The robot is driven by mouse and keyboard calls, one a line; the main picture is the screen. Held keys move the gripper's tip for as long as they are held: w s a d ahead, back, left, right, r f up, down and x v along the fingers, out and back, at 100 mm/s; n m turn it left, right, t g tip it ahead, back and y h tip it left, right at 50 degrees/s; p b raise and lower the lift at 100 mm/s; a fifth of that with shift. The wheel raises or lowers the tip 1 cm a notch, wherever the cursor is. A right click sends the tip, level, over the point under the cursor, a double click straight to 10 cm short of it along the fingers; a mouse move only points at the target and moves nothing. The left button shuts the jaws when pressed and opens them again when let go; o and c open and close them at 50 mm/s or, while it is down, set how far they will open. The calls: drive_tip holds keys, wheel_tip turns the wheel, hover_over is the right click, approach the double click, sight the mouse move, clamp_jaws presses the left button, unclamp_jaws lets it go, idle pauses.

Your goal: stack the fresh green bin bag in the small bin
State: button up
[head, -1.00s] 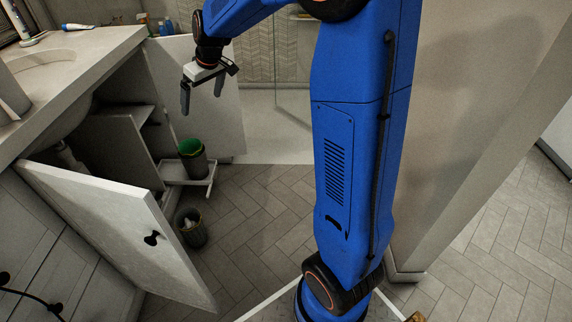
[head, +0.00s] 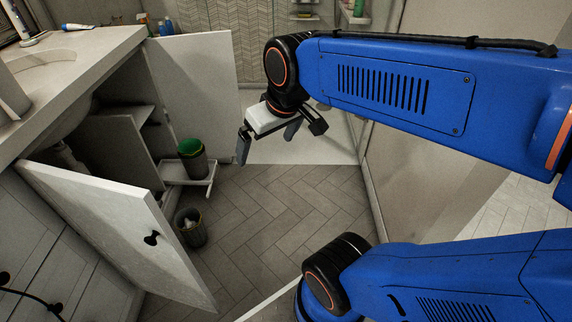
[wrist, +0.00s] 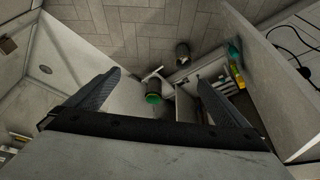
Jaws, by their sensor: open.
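A dark bin (head: 193,165) with green at its top stands upright on a pull-out white rack beside the open cabinet. The green (head: 190,146) looks like the bin bag at its rim; how it sits inside is hidden. The wrist view also shows this green (wrist: 153,98). A second small dark bin (head: 190,230) with whitish contents stands on the floor nearer me, and also shows in the wrist view (wrist: 182,51). My gripper (head: 268,145) is open and empty, in the air to the right of the green-topped bin in the head view, touching neither bin.
The open cabinet doors (head: 112,222) and (head: 200,85) flank the rack (head: 195,182). The counter (head: 85,50) overhangs at the left. Bottles (wrist: 236,70) show inside the cabinet in the wrist view. The tiled floor (head: 285,205) right of the bins is clear.

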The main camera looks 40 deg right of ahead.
drive_tip(key=s+f, duration=0.2)
drive_tip(key=s, duration=0.4)
drive_tip(key=shift+s+d+f+m, duration=0.25)
drive_tip(key=shift+d+m, duration=0.15)
drive_tip(key=shift+d, duration=0.05)
idle(0.7)
